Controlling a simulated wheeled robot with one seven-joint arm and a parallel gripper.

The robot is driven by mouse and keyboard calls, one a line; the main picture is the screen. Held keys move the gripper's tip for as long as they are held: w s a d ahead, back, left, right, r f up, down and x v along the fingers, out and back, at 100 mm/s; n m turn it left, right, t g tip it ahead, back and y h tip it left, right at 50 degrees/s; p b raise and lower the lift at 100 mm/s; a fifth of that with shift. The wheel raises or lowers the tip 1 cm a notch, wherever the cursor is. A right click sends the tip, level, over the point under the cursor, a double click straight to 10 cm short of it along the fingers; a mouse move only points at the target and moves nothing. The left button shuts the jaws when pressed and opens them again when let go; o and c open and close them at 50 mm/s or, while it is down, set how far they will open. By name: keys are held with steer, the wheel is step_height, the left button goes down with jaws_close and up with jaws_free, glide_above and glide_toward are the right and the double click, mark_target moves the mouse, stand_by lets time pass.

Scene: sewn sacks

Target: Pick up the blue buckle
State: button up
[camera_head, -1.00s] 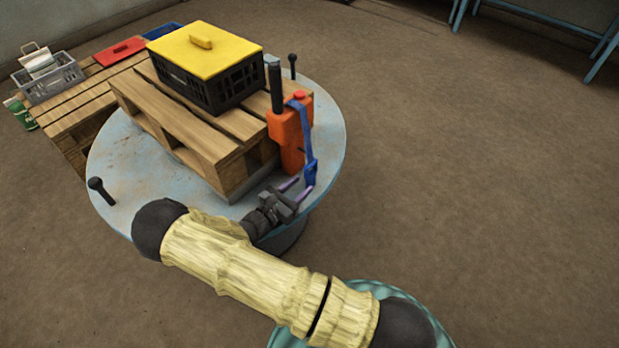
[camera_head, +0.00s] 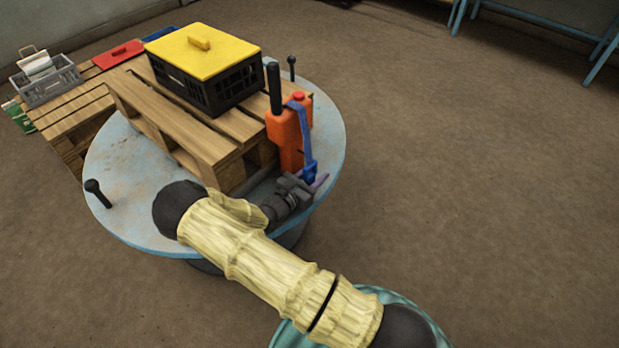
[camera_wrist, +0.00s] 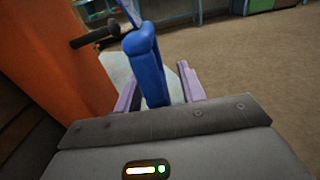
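The blue buckle (camera_head: 309,173) hangs at the lower end of a blue strap (camera_head: 306,132) that drapes over an orange block-shaped device (camera_head: 284,138). My gripper (camera_head: 314,183) is at the buckle, in front of the orange device. In the wrist view the buckle (camera_wrist: 147,68) stands upright between the two purple fingers of my gripper (camera_wrist: 158,88). The fingers are apart, with a gap visible at least on the right side of the buckle. The orange device (camera_wrist: 50,65) fills the left of the wrist view.
A wooden pallet (camera_head: 185,128) bears a black crate with a yellow lid (camera_head: 205,55) on the round table (camera_head: 125,205). Black knobbed posts (camera_head: 97,192) stand at the table's rim.

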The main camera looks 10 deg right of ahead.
steer(key=shift+s+a, duration=0.1)
steer(key=shift+a, duration=0.05)
steer(key=shift+d, duration=0.2)
steer(key=shift+c, duration=1.1)
steer(key=shift+a, duration=0.1)
jaws_close()
steer(key=shift+s+r+p, duration=0.3)
steer(key=shift+r+p, duration=0.15)
steer(key=shift+r, duration=0.05)
step_height(320, 180, up, 6)
steer(key=p, duration=0.3)
steer(key=s+d+p, duration=0.3)
steer(key=s+d, duration=0.8)
steer(key=s, duration=0.4)
steer(key=shift+s+d+p, duration=0.3)
steer(key=shift+d, duration=0.1)
